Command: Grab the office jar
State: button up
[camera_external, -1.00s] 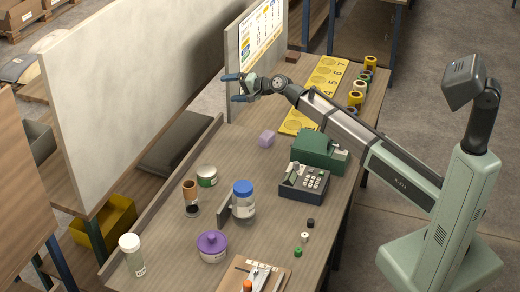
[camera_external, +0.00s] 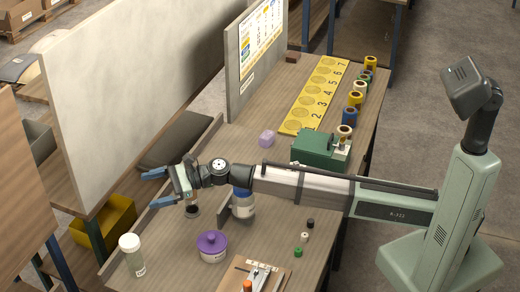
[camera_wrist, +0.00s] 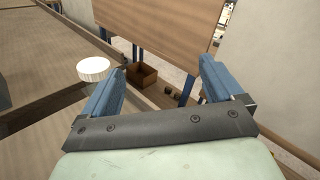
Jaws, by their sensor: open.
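Several jars stand on the bench, and I cannot tell which one is called the office jar. A clear jar with a white lid (camera_external: 133,256) stands at the near left; its white lid shows in the wrist view (camera_wrist: 93,69), left of the fingers. A jar with a purple lid (camera_external: 212,246) stands to its right. A blue-lidded jar (camera_external: 243,210) is partly hidden behind my arm, and a small dark-bottomed jar (camera_external: 192,211) is mostly hidden below my wrist. My gripper (camera_external: 152,188) is open and empty, above the bench's left edge, up and right of the white-lidded jar.
A wooden bench (camera_external: 180,258) has a raised left rim. A clipboard with tools (camera_external: 255,275) lies in front. A green tape dispenser (camera_external: 320,148), a lilac block (camera_external: 267,138), a yellow numbered mat (camera_external: 318,95) and several tape rolls stand farther back. A tall panel (camera_external: 140,90) stands left.

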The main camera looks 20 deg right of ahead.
jog(key=s+a+f+m+g, duration=0.1)
jog(key=s+a+f+g, duration=0.2)
jog(key=s, duration=0.5)
jog(key=g, duration=0.1)
send_near(124, 247)
jog(key=w+a+f, duration=0.1)
jog(key=a+f, duration=0.1)
jog(key=a, duration=0.1)
jog(key=shift+s+a+r, duration=0.1)
jog(key=shift+s+a, duration=0.1)
jog(key=shift+a, duration=0.95)
jog(key=shift+s+a+f, duration=0.1)
jog(key=shift+s+a, duration=0.15)
jog(key=shift+a, duration=0.9)
jog(key=shift+s+a+r, duration=0.1)
jog(key=shift+s+a, duration=0.1)
jog(key=shift+a, duration=0.95)
jog(key=shift+c, duration=0.3)
jog(key=c, duration=1.3)
jog(key=shift+r, duration=0.1)
jog(key=shift+c, duration=0.2)
